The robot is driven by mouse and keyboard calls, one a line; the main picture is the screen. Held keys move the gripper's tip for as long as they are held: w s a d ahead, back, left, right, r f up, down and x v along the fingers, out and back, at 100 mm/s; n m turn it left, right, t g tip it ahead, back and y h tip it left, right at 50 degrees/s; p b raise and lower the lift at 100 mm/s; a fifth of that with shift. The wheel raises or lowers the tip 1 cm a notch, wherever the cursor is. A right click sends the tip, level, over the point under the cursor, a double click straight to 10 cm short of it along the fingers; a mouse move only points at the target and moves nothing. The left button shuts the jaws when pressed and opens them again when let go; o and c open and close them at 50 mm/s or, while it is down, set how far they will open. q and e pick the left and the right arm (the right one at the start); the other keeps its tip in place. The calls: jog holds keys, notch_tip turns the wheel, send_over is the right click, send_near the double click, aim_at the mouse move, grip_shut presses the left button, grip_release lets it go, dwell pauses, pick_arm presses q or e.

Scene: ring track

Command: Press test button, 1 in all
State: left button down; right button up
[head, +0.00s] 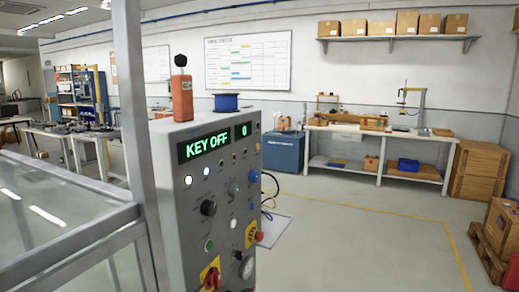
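A grey control cabinet (175,160) stands left of centre. Its display (204,142) reads "KEY OFF" and "0" in green. The front carries a lit white button (206,171), a white button (188,180), a black knob (208,208), a green button (209,245) and a red switch on a yellow plate (211,277). A red knob (258,236) and a blue button (254,176) sit towards the right side. The labels are too small to read, so I cannot tell which is the test button. Neither gripper is in view.
A metal-framed glass enclosure (50,210) fills the left, its upright post (138,120) close beside the cabinet. An orange device (182,98) and a blue spool (227,103) stand on top. The floor (350,235) to the right is open; a pallet with crates (495,235) stands far right.

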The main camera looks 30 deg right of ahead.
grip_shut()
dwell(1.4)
